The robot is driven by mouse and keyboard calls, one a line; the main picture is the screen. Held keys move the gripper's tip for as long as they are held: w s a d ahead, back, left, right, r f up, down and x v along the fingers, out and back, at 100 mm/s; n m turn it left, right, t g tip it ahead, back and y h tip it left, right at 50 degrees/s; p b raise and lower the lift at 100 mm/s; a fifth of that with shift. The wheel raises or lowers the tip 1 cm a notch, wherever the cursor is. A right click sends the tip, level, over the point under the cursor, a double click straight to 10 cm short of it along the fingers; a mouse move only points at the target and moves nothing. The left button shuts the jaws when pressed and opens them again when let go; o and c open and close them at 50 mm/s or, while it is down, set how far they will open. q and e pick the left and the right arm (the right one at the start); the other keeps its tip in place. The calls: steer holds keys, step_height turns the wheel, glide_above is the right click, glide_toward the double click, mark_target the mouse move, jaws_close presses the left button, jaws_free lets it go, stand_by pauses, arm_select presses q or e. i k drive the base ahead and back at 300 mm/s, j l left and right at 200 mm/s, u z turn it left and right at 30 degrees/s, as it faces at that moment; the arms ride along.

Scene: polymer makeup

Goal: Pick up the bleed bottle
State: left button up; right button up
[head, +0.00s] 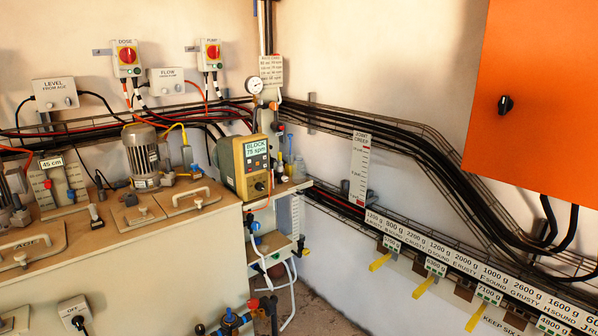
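I cannot pick out the bleed bottle for certain. A small clear vessel with a yellowish tint (299,168) stands on the small ledge (291,187) right of the dosing pump. It may be the bottle, but it is too small to tell. The yellow and grey dosing pump (243,167) carries a label reading "BLOCK 75 spm" and stands at the right end of the tank top. Neither of my grippers is in the head view.
A grey motor (142,155) and lids with handles stand on the beige tank (150,260). A pressure gauge (255,86) is above the pump. Pipes with blue and red fittings (232,320) rise at the bottom. An orange cabinet (540,90) and cable trays line the right wall.

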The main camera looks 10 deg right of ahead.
mark_target(298, 167)
steer(key=i+z, duration=0.1)
steer(key=z, duration=0.25)
steer(key=i+z, duration=0.15)
steer(key=z, duration=0.15)
steer(key=i+z, duration=0.15)
steer(key=z, duration=0.2)
steer(key=i+j+z, duration=0.2)
steer(key=i, duration=0.2)
steer(key=i+j+z, duration=0.2)
steer(key=i+j, duration=0.1)
steer(key=i, duration=0.05)
